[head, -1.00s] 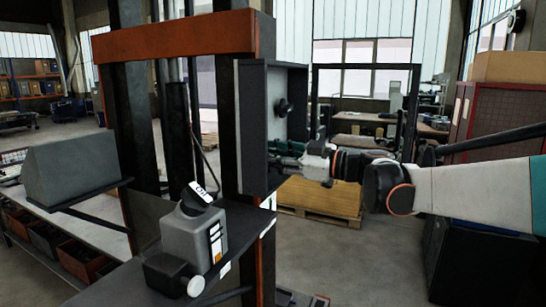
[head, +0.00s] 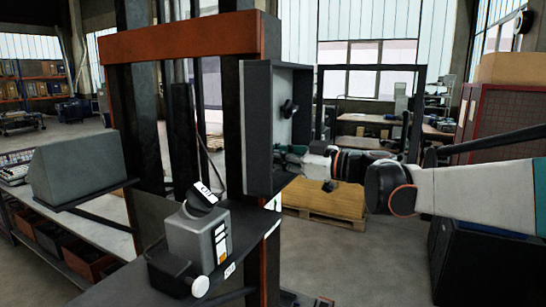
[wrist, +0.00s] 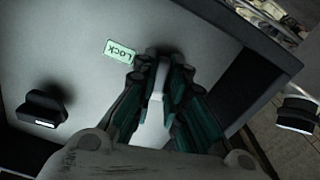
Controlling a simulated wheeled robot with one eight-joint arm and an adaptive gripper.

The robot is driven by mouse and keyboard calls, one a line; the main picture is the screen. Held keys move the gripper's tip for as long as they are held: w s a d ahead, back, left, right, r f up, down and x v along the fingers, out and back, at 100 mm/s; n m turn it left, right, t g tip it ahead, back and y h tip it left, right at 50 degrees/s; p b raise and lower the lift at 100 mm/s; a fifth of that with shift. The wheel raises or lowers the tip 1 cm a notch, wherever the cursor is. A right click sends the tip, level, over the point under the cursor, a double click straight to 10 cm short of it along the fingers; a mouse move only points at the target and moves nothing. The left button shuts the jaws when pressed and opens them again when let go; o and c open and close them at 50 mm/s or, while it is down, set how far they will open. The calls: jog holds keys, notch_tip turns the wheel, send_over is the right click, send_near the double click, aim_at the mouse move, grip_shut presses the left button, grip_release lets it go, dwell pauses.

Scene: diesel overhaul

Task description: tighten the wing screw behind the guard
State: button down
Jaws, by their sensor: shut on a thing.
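In the head view, my gripper (head: 292,158) reaches into the lower part of an open-fronted dark guard box (head: 257,125) on the upright frame.
The box's dark walls surround my gripper closely. A grey machine with a round dial (head: 200,238) stands on the shelf below left. A grey sloped block (head: 78,165) sits further left. A dark object with a pale stripe (wrist: 298,115) is at the wrist view's right.

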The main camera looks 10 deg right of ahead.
jog(key=m, duration=0.3)
jog(key=shift+m, duration=0.4)
jog(key=shift+m, duration=0.5)
jog(key=m, duration=0.3)
jog(key=shift+m, duration=0.4)
jog(key=shift+m+b, duration=0.3)
jog(key=shift+m, duration=0.1)
jog(key=m, duration=0.3)
jog(key=shift+m, duration=0.3)
